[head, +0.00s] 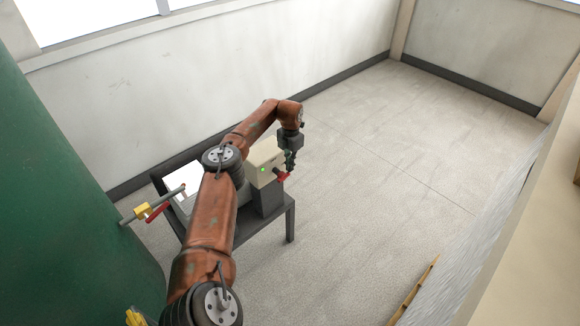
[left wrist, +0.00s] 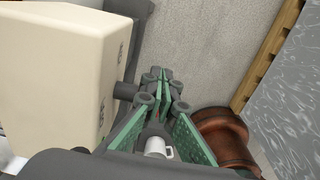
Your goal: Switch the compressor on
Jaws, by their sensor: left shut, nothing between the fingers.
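A cream box (head: 262,165) with a lit green lamp (head: 263,170) stands on a dark grey block on a small table. A red lever (head: 283,177) sticks out from its right side. My left gripper (head: 290,164) is shut and empty, pointing down right beside the box at the lever; I cannot tell whether it touches. In the left wrist view the cream box (left wrist: 62,65) fills the left, with a dark stub (left wrist: 125,91) beside the green-padded fingers (left wrist: 165,82). Only a speck of red shows between the fingers there. My right gripper is not in view.
A large green tank (head: 60,180) stands at left, with a pipe carrying a yellow fitting (head: 141,211) and a red handle (head: 157,212). The dark table (head: 290,217) stands near the wall. The floor (head: 390,170) to the right is clear.

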